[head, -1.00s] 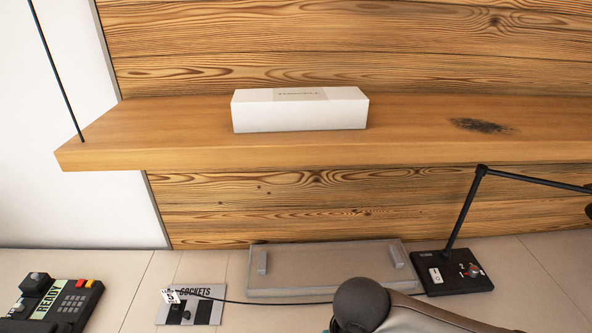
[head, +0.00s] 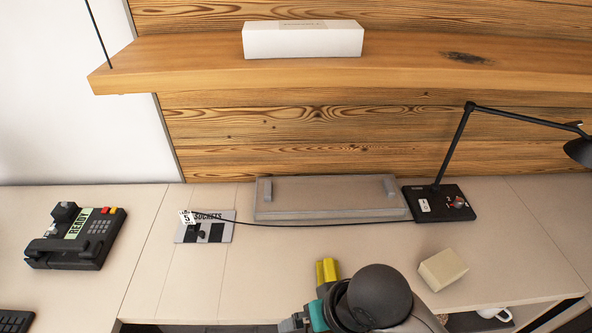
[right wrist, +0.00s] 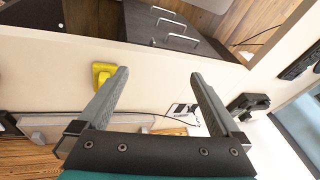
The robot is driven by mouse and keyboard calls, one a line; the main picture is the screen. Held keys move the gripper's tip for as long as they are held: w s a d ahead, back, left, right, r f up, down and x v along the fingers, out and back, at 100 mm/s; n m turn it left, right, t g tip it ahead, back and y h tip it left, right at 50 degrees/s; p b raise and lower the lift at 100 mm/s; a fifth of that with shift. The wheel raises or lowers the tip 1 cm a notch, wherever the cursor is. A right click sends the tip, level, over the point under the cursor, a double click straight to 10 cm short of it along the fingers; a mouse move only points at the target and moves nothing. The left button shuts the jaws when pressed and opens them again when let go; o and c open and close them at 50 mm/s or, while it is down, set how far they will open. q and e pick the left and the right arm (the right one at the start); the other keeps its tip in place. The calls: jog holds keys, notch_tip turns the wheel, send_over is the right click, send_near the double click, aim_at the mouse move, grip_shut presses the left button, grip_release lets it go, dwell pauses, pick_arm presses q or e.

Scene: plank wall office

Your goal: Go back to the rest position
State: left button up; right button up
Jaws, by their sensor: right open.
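My right gripper (head: 298,322) is low in the head view, partly cut off by the bottom edge, with my dark round arm joint beside it. In the right wrist view my right gripper (right wrist: 158,75) shows two grey fingers wide apart with nothing between them. A yellow object (head: 327,270) lies on the desk just beyond the gripper, apart from it in the right wrist view (right wrist: 103,74). My left gripper is in neither view.
On the desk (head: 300,245) are a black phone (head: 75,238), a sockets plate (head: 206,228), a grey tray (head: 330,203), a lamp base (head: 438,204) and a beige block (head: 442,269). A white box (head: 303,41) stands on the wooden shelf (head: 200,62) above.

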jog(key=s+d+f+t+h, duration=0.1)
jog(key=s+d+h, duration=0.15)
jog(key=d, duration=0.45)
jog(key=s+d+f+h, duration=0.1)
jog(key=s+d, duration=0.3)
jog(key=d, duration=0.2)
notch_tip(320, 180, down, 24)
jog(key=s+r+g+b, duration=0.1)
jog(key=s+b, duration=0.1)
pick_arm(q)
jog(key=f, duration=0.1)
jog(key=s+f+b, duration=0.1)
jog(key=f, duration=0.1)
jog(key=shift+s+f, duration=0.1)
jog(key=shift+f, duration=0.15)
pick_arm(e)
jog(key=s+d+f+g, duration=0.1)
jog(key=s+d+f, duration=0.2)
jog(key=s+f, duration=1.2)
jog(key=shift+f, duration=0.65)
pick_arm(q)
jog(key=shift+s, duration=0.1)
pick_arm(e)
jog(key=shift+d, duration=0.15)
